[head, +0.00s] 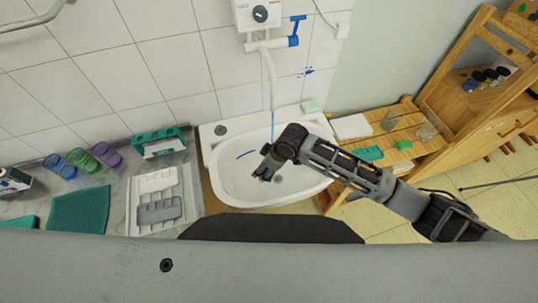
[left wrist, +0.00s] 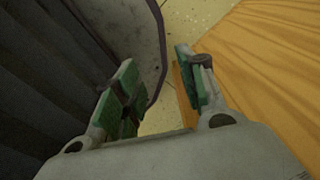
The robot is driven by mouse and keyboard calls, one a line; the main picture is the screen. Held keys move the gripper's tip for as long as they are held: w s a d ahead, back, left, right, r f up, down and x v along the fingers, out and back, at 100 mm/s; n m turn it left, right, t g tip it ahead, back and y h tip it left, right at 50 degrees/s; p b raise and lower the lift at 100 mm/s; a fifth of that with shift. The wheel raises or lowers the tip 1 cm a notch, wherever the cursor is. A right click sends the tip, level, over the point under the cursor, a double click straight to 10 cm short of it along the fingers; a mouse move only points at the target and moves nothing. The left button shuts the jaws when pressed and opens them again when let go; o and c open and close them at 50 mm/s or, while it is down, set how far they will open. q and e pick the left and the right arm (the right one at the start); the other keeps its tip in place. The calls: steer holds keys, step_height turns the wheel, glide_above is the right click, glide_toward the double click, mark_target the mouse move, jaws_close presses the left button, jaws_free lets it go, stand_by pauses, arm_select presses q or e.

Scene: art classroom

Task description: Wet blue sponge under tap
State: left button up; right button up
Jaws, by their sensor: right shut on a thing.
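The tap (head: 268,68) is on the tiled wall, its white spout hanging over the white sink (head: 228,180). A thin bluish line, like running water, drops from the spout. My right gripper (head: 264,174) reaches in from the right, pointing down over the sink bowl near this line. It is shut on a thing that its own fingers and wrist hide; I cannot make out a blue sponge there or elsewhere. My left gripper (left wrist: 158,95) shows in the left wrist view, its green-padded fingers apart with nothing between them.
A pale green block (head: 311,106) lies on the sink's back right corner. Coloured cups (head: 82,160) and a grey tray (head: 135,210) stand on the left counter. A wooden bench (head: 433,140) with a green block (head: 404,145) is at right.

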arm_select(q)
jaws_close()
